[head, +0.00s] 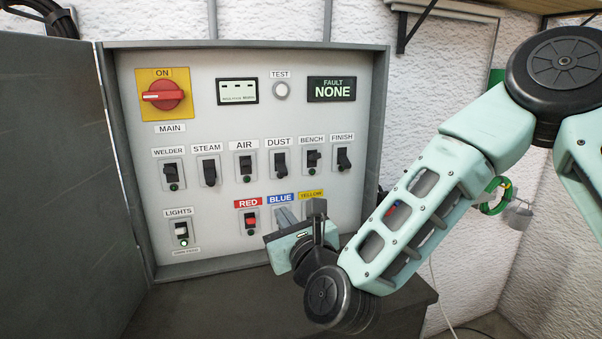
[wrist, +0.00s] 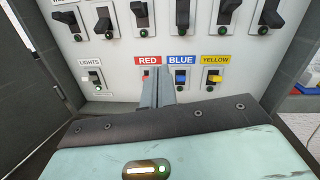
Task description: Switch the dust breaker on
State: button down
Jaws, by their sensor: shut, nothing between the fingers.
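The dust breaker (head: 280,162) is a black lever under the DUST label (head: 279,143), in the middle row of the grey panel (head: 225,110). Its lever appears to hang downward in the head view; its exact position is hard to tell. In the wrist view the dust breaker (wrist: 183,14) is at the top, cut by the frame edge. My gripper (head: 284,213) is low in front of the panel, below the dust breaker. In the wrist view the fingers (wrist: 165,88) are together and empty, overlapping the gap between the red and blue switches.
Air (head: 246,163) and bench (head: 312,159) breakers flank dust closely. Red (head: 250,219) and blue (wrist: 181,80) switches sit by my fingers. A red main switch (head: 163,95) is at upper left. The open cabinet door (head: 60,180) stands left. The fault display (head: 332,89) reads NONE.

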jog(key=w+d+m, duration=0.1)
jog(key=w+d+r+m+t+h, duration=0.1)
jog(key=m, duration=0.1)
jog(key=shift+d, duration=0.25)
jog(key=shift+w, duration=0.1)
jog(key=p, duration=0.4)
send_near(285, 184)
jog(key=w+a+r, duration=0.3)
jog(key=shift+w, duration=0.8)
